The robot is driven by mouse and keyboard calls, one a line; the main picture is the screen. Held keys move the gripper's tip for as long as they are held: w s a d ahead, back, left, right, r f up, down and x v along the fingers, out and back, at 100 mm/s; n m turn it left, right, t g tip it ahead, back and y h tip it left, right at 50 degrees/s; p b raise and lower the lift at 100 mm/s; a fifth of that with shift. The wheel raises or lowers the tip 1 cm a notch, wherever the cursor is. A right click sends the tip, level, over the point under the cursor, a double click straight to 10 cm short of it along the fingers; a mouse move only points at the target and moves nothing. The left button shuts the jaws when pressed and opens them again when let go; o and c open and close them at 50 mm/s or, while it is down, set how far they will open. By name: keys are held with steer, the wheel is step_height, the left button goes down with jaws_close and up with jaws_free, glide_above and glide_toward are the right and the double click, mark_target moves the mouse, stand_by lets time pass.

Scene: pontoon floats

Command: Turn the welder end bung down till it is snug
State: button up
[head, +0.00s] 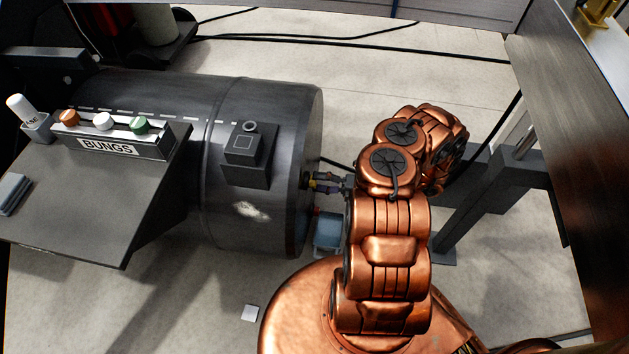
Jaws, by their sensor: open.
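The dark grey pontoon float (265,130) lies on its side, with its flat end facing right. A small yellow and purple fitting (312,185) shows at that end face, probably the end bung; it is tiny and partly covered. My gripper (323,182) is at the fitting, coming from the right, with its fingers pointing left at the end face. The jaws are open around or just beside the fitting; I cannot tell which, nor whether they touch it. How far the bung is seated cannot be seen.
A rack labelled BUNGS (110,148) holds orange, white and green bungs on a dark side table (100,210). A blue box (328,232) sits below my gripper. A grey post (490,195) stands to the right. Cables cross the floor behind.

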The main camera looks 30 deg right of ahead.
steer(key=p+v, duration=0.1)
steer(key=v, duration=0.5)
steer(key=shift+p, duration=0.3)
stand_by(0.4)
steer(key=v, duration=0.7)
steer(key=shift+s+d, duration=0.2)
stand_by(0.6)
